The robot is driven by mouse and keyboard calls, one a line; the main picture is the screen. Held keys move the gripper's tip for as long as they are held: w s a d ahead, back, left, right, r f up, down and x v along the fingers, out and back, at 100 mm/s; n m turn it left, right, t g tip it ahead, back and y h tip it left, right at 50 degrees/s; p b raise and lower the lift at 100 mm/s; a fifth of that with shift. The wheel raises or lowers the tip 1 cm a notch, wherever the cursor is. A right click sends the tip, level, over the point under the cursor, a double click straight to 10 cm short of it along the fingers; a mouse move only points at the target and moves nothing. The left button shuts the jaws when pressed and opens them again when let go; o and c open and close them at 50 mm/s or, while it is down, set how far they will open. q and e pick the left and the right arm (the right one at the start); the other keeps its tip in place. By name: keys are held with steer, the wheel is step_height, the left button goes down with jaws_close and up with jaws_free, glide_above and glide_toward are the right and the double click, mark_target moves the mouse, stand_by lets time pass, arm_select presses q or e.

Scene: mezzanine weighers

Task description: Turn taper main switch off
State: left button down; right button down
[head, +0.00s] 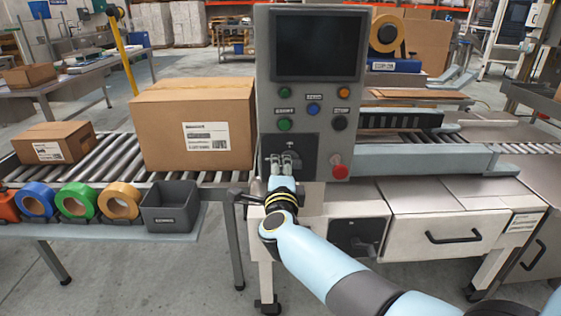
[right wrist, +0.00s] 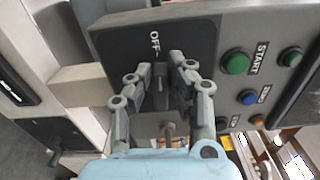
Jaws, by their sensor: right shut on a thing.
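The taper's control panel (head: 265,75) stands upright in the middle of the head view. The main switch sits on a dark square plate (head: 306,150) low on the panel. My right gripper (head: 286,160) reaches up to this plate. In the right wrist view, my right gripper (right wrist: 164,82) has one finger on each side of the dark switch handle (right wrist: 160,90) and is shut on it. An OFF mark (right wrist: 154,42) shows just beyond the fingertips. The handle seems to lie in line with this mark, but the fingers partly hide it. My left gripper is out of view.
A red knob (head: 340,172) sits right of the plate. Green START (head: 284,124) and black STOP (head: 339,123) buttons are above it. A large carton (head: 190,125) stands on rollers to the left. A grey bin (head: 170,206) and tape rolls sit on the shelf below.

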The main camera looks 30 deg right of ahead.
steer(key=shift+f+n, duration=0.15)
steer(key=shift+n, duration=0.25)
steer(key=shift+a, duration=0.1)
steer(key=c, duration=1.2)
jaws_free()
steer(key=shift+c, duration=0.2)
steer(key=v, duration=0.7)
steer(key=shift+s, duration=0.3)
steer(key=shift+a, duration=0.1)
